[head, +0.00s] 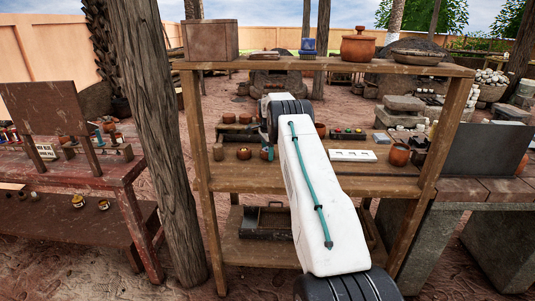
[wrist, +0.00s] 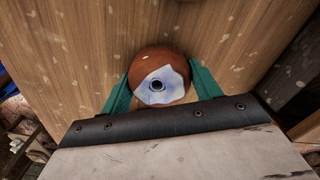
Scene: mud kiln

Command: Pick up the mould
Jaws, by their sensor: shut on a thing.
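My gripper (wrist: 158,88) has its green fingers closed on the two sides of a round reddish-brown thing (wrist: 150,58). This thing has a pale blue-white face with a dark round hole. I cannot tell whether it is the mould, or whether it touches the wood behind it. In the head view my arm covers much of the shelf, and a bit of teal and brown at its left edge seems to be my gripper (head: 267,153). A flat white block with several hollows (head: 352,155) lies on the middle shelf, right of my arm and apart from the gripper.
The wooden shelf rack (head: 240,181) stands in front of me. A small round pot (head: 244,153) is left of the gripper; another pot (head: 399,155) is at the right. A lidded pot (head: 358,45) stands on the top board. A tree trunk (head: 158,140) stands close at the left.

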